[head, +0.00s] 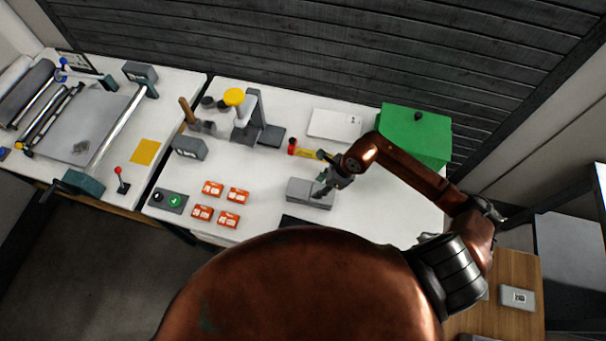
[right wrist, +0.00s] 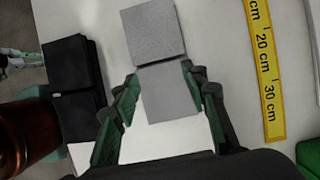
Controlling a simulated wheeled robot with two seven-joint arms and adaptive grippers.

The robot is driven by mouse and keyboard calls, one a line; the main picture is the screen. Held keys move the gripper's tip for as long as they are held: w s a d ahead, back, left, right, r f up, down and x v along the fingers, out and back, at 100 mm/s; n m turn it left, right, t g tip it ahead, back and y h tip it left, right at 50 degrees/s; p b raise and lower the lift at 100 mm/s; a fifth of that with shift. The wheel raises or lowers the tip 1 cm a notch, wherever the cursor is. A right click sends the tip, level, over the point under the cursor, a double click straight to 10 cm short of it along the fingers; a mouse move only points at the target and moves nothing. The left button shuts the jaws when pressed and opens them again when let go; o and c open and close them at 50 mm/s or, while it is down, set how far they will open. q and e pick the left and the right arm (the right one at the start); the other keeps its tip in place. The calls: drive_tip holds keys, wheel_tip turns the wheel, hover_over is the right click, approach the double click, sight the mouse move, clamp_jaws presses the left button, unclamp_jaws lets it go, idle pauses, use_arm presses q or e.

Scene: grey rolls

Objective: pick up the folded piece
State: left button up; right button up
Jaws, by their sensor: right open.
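The grey folded piece (head: 298,187) lies on the white table in the head view, partly covered by my right gripper. In the right wrist view it shows as two light grey faces, a far one (right wrist: 153,32) and a nearer one (right wrist: 168,95), with a dark line between them. My right gripper (head: 323,184) is over the piece, its fingers open. In the right wrist view the fingertips (right wrist: 160,74) are on either side of the nearer grey face. I cannot tell whether they touch it.
A black flat object (right wrist: 72,70) lies left of the piece in the right wrist view, and a yellow ruler (right wrist: 265,70) to its right. In the head view, a green box (head: 415,135) stands behind right, orange cards (head: 213,188) lie left, and a stand (head: 250,115) is behind.

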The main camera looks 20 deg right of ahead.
sight(312, 191)
drive_tip(key=shift+o, duration=0.9)
drive_tip(key=shift+w+a+f, duration=0.1)
drive_tip(key=shift+w+f, duration=0.15)
drive_tip(key=shift+f, duration=0.05)
drive_tip(key=shift+o, duration=0.7)
drive_tip(key=shift+a+f, duration=0.2)
drive_tip(key=shift+f, duration=0.1)
drive_tip(key=shift+o, duration=0.9)
drive_tip(key=shift+s+a+f, duration=0.15)
drive_tip(key=shift+s+f, duration=0.15)
drive_tip(key=o, duration=0.5)
drive_tip(key=x, duration=0.1)
drive_tip(key=w+p+x, duration=0.1)
drive_tip(key=x, duration=0.1)
drive_tip(key=shift+a+f, duration=0.1)
drive_tip(key=shift+f, duration=0.1)
drive_tip(key=shift+o, duration=0.7)
drive_tip(key=shift+a+f, duration=0.2)
drive_tip(key=shift+f, duration=0.7)
drive_tip(key=shift+w+f, duration=0.1)
drive_tip(key=shift+w, duration=0.05)
drive_tip(key=c, duration=0.7)
use_arm(q)
drive_tip(key=shift+s+r, duration=0.5)
drive_tip(key=shift+s, duration=0.1)
use_arm(e)
drive_tip(key=c, duration=0.6)
